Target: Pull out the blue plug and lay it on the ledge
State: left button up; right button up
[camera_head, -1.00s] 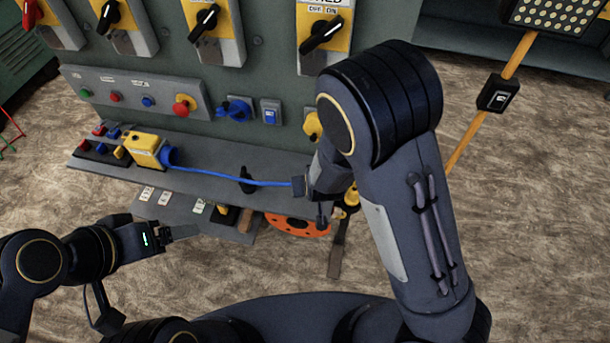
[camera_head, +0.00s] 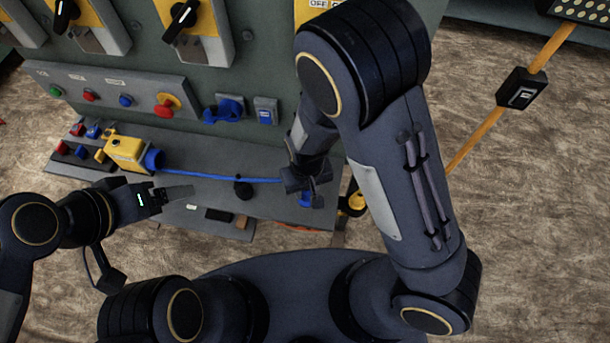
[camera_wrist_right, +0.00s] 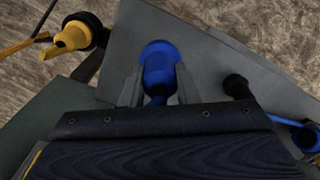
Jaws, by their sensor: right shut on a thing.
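My right gripper (camera_head: 306,187) is shut on the blue plug (camera_wrist_right: 158,68), which sits between its two fingers in the right wrist view. In the head view a small part of the plug (camera_head: 306,199) shows below the gripper, at the right end of the grey ledge (camera_head: 275,207). The ledge also lies behind the plug in the wrist view (camera_wrist_right: 205,55). Whether the plug touches the ledge is unclear. The blue socket (camera_head: 224,110) is on the panel above, apart from the plug. My left gripper (camera_head: 176,194) is in front of the ledge; its jaw gap is unclear.
A yellow box (camera_head: 126,151) with a blue end stands on the ledge at left. A blue cable (camera_head: 215,175) runs from it toward my right gripper. A black knob (camera_head: 243,190) stands on the ledge near the cable. Panel buttons and a red emergency stop (camera_head: 165,106) are above.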

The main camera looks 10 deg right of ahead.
aim_at(306, 203)
jog(key=shift+s+f+b, duration=0.3)
jog(key=shift+f+b, duration=0.15)
pick_arm(q)
notch_tip(306, 203, down, 7)
jog(key=b, duration=0.5)
jog(key=shift+s+r+b, duration=0.15)
jog(key=shift+s+b, duration=0.15)
jog(key=shift+b, duration=0.1)
pick_arm(e)
notch_tip(306, 203, down, 7)
jog(key=shift+w+r, duration=0.1)
jog(key=shift+r, duration=0.1)
pick_arm(q)
jog(key=shift+f+b, duration=0.45)
pick_arm(e)
jog(key=shift+f, duration=0.6)
jog(key=o, duration=0.9)
jog(key=shift+r, duration=0.1)
